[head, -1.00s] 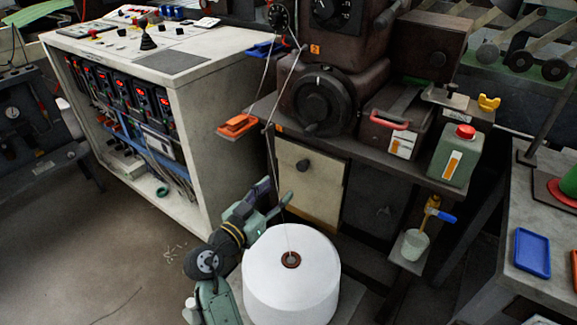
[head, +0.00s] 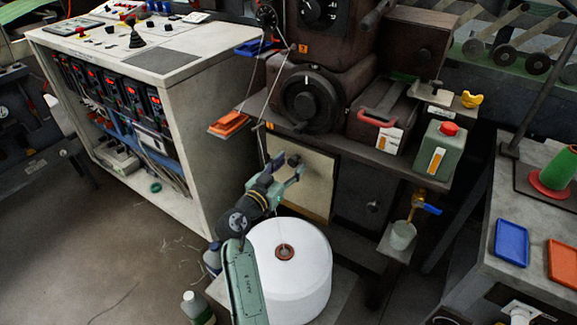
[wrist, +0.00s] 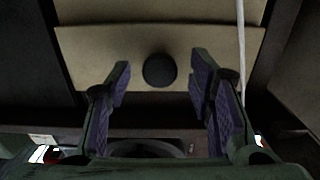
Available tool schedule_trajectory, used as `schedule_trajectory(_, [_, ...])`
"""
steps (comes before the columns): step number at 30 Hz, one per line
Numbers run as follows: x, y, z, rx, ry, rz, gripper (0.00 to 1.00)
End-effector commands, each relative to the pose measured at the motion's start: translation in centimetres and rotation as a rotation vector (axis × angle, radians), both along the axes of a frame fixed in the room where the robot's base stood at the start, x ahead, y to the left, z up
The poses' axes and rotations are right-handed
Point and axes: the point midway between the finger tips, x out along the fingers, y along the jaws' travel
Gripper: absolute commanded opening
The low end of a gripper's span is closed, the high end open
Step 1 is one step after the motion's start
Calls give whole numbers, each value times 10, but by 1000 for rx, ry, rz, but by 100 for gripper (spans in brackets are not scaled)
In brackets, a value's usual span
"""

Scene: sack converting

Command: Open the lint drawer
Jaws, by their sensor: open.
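The beige drawer front (head: 312,190) is under the dark machine, and its dark round knob (head: 293,160) sticks out near its upper part. It looks closed in the head view. My gripper (head: 289,166) is open at the knob, in front of the panel. In the wrist view, the knob (wrist: 160,70) shows between the two purple-padded fingers of my gripper (wrist: 160,76), with a gap on each side. I cannot tell how far the fingertips reach past the knob. Part of the panel is hidden behind my gripper.
A large white thread cone (head: 295,275) stands just below my arm, its thread running up past the panel. A dark panel with a knob (head: 373,207) is to the right. A white control cabinet (head: 210,120) stands left. A bottle (head: 195,305) is on the floor.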

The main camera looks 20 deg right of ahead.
Motion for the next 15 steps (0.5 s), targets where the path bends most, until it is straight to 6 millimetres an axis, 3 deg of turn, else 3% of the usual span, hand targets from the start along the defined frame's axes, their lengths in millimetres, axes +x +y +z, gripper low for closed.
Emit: schedule_trajectory(15, [0, 0, 0, -1, 1, 0, 15])
